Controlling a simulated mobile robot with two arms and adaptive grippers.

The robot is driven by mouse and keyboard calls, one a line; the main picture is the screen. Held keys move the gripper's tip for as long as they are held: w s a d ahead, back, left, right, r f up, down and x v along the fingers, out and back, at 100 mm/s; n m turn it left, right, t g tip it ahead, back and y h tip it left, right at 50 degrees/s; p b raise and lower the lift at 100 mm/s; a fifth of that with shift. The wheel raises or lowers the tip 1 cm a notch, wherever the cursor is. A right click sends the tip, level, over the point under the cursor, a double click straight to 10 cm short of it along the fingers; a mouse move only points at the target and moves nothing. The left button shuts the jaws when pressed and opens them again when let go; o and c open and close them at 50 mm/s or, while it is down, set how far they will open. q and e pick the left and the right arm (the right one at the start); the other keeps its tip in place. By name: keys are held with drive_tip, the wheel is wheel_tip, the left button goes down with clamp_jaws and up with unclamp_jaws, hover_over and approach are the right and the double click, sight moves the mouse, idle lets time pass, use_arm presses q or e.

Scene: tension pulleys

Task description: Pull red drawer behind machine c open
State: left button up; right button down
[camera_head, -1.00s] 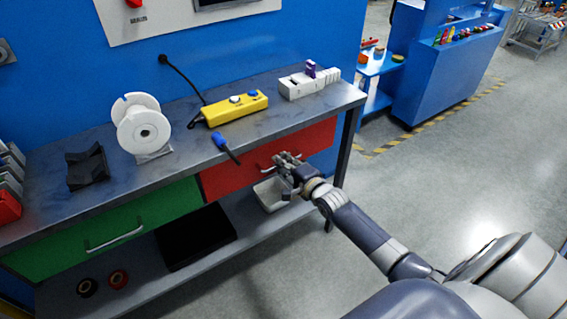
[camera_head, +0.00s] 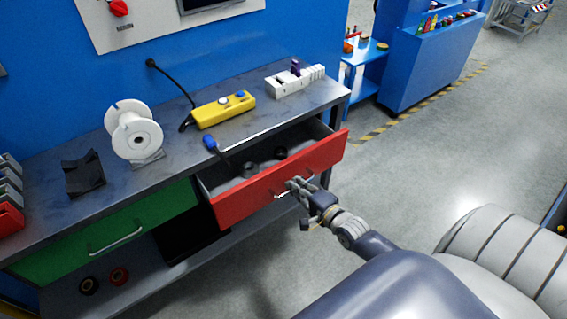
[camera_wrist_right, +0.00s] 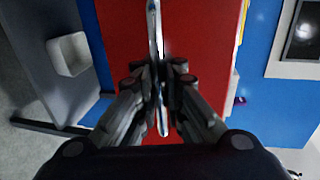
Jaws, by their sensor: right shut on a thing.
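The red drawer (camera_head: 239,199) under the workbench top is pulled part way out in the head view. Its inside shows, with a few dark round parts (camera_head: 252,169) in it. Its metal handle (camera_head: 281,196) is on the front face. My right gripper (camera_head: 297,187) is at the handle and shut on it. In the right wrist view my fingers (camera_wrist_right: 159,85) close around the handle bar (camera_wrist_right: 154,30) in front of the red drawer face (camera_wrist_right: 205,60). My left gripper is not in view.
The green drawer (camera_head: 60,254) beside it is shut. On the workbench (camera_head: 180,150) are a white spool (camera_head: 134,133), a yellow control box (camera_head: 223,109), a blue-handled tool (camera_head: 211,143) and a white block rack (camera_head: 292,82). Free floor lies to the right.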

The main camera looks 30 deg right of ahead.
drive_tip(key=f+p+v, duration=0.1)
drive_tip(key=v, duration=0.6)
drive_tip(key=shift+f+p, duration=0.15)
drive_tip(key=shift+p, duration=0.15)
drive_tip(key=shift+s, duration=0.15)
drive_tip(key=c, duration=1.7)
unclamp_jaws()
drive_tip(key=shift+s, duration=0.1)
drive_tip(key=v, duration=1.1)
drive_tip(key=shift+s, duration=0.4)
